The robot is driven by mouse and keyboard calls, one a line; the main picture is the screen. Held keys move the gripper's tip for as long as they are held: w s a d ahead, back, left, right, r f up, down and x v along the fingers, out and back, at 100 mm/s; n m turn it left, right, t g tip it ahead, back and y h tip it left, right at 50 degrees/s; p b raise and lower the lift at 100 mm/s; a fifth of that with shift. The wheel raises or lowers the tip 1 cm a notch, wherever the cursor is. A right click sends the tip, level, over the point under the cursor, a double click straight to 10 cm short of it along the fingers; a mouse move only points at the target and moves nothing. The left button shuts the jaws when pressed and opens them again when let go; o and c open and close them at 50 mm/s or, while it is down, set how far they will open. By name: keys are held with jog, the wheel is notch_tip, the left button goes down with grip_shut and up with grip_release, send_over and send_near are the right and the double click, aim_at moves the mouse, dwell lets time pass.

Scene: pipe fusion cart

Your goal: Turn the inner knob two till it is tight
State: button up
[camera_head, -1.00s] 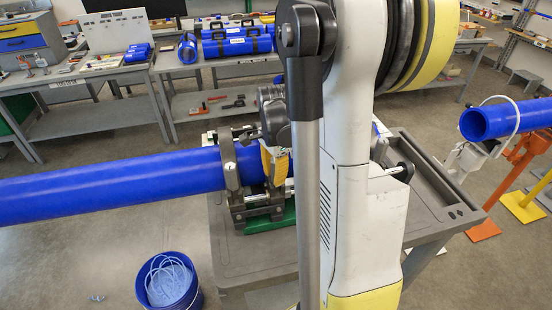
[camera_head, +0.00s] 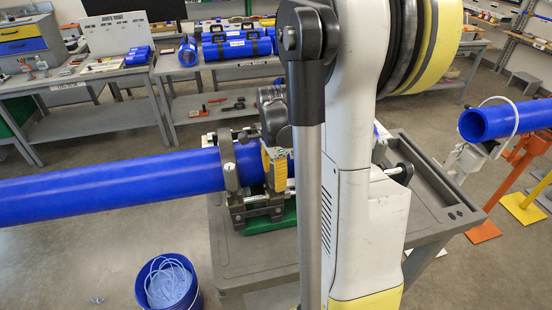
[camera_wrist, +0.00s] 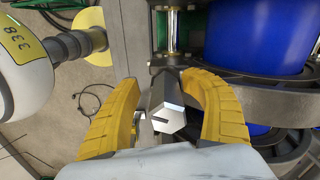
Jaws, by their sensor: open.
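In the wrist view a grey hexagonal knob (camera_wrist: 168,118) with a slotted end sits between the two yellow fingers of my gripper (camera_wrist: 163,85). The fingers curve around it on both sides, with gaps showing, so my gripper is open. I cannot tell from the markings which knob this is. In the head view the clamp machine (camera_head: 232,170) holds the long blue pipe (camera_head: 110,190). A yellow finger of my gripper (camera_head: 275,168) shows beside the clamp. The knob is hidden there by my arm.
The machine sits on a green base on the grey cart (camera_head: 260,268). Clamp rings around a blue pipe lie close on the right in the wrist view. A blue bucket (camera_head: 168,284) stands on the floor, and another blue pipe (camera_head: 490,122) rests on a stand at right.

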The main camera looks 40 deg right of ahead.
jog(key=shift+w+d+r, duration=0.1)
jog(key=shift+w+d, duration=0.05)
jog(key=shift+w, duration=0.25)
jog(key=shift+o, duration=1.1)
jog(key=r+p, duration=0.4)
jog(key=r, duration=0.1)
jog(key=shift+w+d+r, duration=0.15)
jog(key=shift+w+r, duration=0.05)
jog(key=shift+w, duration=0.15)
jog(key=shift+s, duration=0.2)
